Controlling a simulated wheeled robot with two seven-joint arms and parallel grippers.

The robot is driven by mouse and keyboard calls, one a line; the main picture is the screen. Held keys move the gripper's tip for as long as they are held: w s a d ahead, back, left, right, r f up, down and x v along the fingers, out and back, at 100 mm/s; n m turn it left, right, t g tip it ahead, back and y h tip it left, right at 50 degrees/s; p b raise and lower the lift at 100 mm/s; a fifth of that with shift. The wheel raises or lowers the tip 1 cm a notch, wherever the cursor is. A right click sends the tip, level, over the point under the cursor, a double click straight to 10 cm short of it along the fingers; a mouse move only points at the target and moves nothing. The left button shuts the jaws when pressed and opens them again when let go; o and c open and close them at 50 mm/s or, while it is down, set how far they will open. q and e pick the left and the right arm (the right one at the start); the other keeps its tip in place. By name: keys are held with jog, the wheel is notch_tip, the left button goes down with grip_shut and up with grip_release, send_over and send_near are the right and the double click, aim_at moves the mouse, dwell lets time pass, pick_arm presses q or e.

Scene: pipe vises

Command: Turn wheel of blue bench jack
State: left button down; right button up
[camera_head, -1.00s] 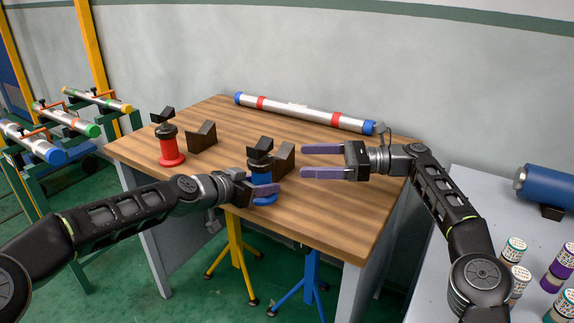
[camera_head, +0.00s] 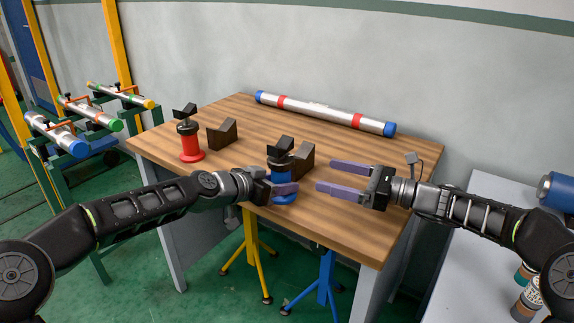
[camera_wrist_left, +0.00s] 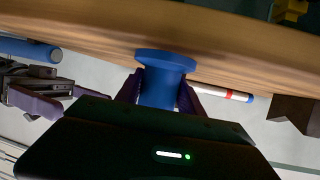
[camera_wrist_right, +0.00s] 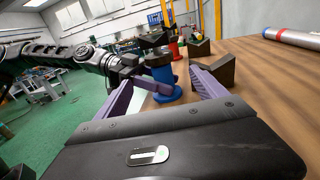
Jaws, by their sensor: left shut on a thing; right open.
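The blue bench jack (camera_head: 284,199) stands upright on the wooden table near its front edge, with a dark wheel (camera_head: 280,163) and a black V-shaped head (camera_head: 281,146) on top. My left gripper (camera_head: 284,189) is shut on the jack's blue body, its fingers on either side. In the left wrist view the blue body (camera_wrist_left: 160,88) sits between the purple fingers. My right gripper (camera_head: 342,178) is open and empty, to the right of the jack and pointing at it. The right wrist view shows the jack (camera_wrist_right: 163,76) beyond the open fingers.
A red jack (camera_head: 190,143) and a dark V-block (camera_head: 222,132) stand at the table's left. Another dark block (camera_head: 304,158) is right behind the blue jack. A silver pipe (camera_head: 320,112) with blue ends lies along the back. The wooden table (camera_head: 345,225) is clear at the front right.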

aim_at(287, 164)
jog(key=shift+a, duration=0.1)
jog(key=x, duration=1.2)
jog(key=shift+w, duration=0.1)
jog(key=c, duration=1.4)
